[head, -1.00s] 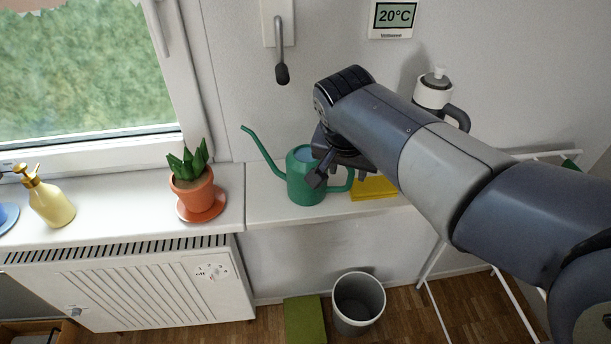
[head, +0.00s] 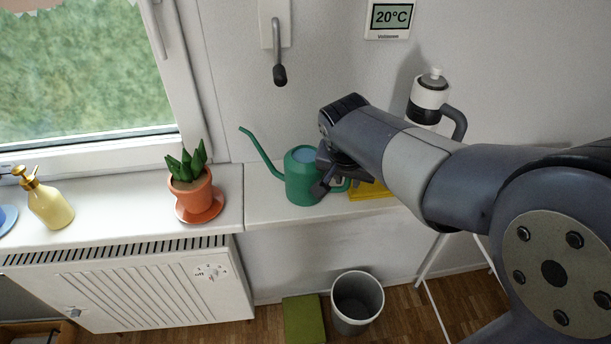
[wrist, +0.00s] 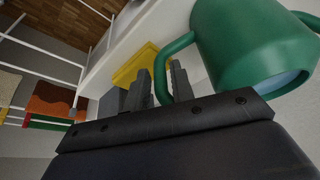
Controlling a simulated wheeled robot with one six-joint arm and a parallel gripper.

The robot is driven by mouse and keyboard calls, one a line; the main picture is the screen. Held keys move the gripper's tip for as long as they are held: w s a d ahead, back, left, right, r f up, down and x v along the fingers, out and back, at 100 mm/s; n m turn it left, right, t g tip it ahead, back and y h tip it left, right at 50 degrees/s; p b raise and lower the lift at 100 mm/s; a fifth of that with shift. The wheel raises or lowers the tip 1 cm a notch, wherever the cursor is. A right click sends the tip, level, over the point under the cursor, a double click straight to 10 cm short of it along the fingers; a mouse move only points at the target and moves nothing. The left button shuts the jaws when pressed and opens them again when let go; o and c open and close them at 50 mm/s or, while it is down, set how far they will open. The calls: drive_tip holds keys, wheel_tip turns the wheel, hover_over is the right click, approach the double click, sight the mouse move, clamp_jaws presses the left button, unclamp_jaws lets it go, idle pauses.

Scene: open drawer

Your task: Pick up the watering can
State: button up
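The green watering can (head: 302,180) stands upright on the white sill, its long spout pointing up to the left. My gripper (head: 335,184) is at its right side, at the handle, and partly hides it. In the wrist view the can's body (wrist: 245,45) fills the upper right. The green handle (wrist: 166,72) passes between the two dark fingers of my gripper (wrist: 162,85). The can still rests on the sill.
A yellow object (head: 368,190) lies on the sill just right of the can, also seen in the wrist view (wrist: 134,66). A potted plant (head: 190,184) on a saucer stands left. A bin (head: 357,302) stands below.

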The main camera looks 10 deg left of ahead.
clamp_jaws()
drive_tip(key=shift+r, duration=0.15)
